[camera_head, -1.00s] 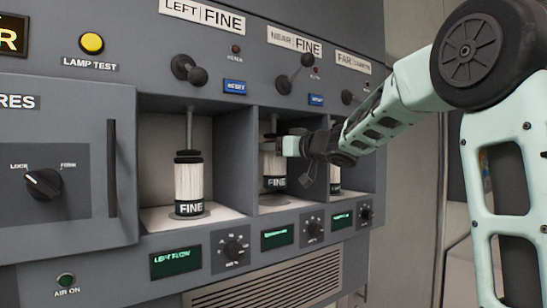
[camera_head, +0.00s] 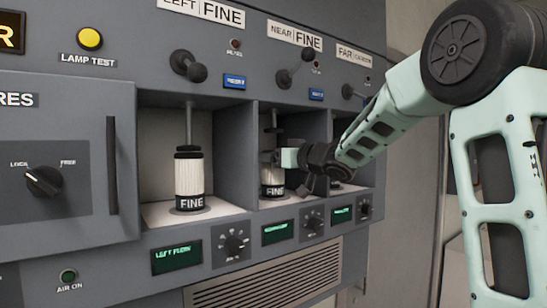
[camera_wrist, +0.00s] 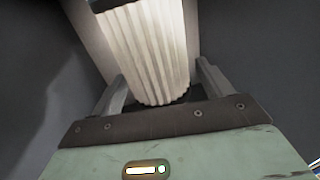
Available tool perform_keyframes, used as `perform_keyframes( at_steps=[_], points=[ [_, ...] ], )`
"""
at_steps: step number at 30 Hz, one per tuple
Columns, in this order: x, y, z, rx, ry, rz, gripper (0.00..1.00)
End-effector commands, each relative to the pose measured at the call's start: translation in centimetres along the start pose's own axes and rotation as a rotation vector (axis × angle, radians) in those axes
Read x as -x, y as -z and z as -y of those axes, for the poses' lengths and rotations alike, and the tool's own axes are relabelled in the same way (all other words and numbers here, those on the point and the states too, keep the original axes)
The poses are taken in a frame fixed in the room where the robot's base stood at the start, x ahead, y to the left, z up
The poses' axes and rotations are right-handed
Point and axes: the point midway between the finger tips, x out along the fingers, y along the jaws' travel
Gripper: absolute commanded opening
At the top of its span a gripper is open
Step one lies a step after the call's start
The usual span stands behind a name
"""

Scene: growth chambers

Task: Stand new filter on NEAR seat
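The new filter, a white pleated cartridge with a black base band marked FINE (camera_head: 272,191), is upright in the bay under the NEAR FINE sign (camera_head: 296,36). My gripper (camera_head: 280,158) reaches into this bay from the right, at the upper part of the filter. The base is low in the bay, at or just above the NEAR seat; the contact cannot be made out.
A similar FINE filter (camera_head: 189,177) stands in the left bay. A divider wall (camera_head: 235,150) separates the bays, and the far bay is mostly hidden by my arm. Levers (camera_head: 289,79) jut out above the bays. A display (camera_head: 277,233) and knob (camera_head: 313,221) sit below.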

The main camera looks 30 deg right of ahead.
Motion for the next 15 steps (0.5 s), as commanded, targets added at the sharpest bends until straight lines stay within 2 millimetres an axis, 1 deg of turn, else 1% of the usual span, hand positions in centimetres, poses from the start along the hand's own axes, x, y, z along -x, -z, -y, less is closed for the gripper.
perform_keyframes(
  at_steps=[2,5,6,8,11,15],
  points=[
    [0.0,0.1,0.0,0.0,0.0,0.0,0.79],
    [0.0,0.7,0.0,0.001,0.0,-0.001,0.79],
    [0.5,0.3,0.0,0.002,-0.001,0.0,0.79],
    [1.3,0.2,-0.1,0.002,-0.003,-0.001,0.79],
    [3.3,0.1,0.0,0.003,-0.004,-0.002,0.79],
    [6.3,0.1,0.0,0.003,-0.004,-0.002,0.79]
  ],
)
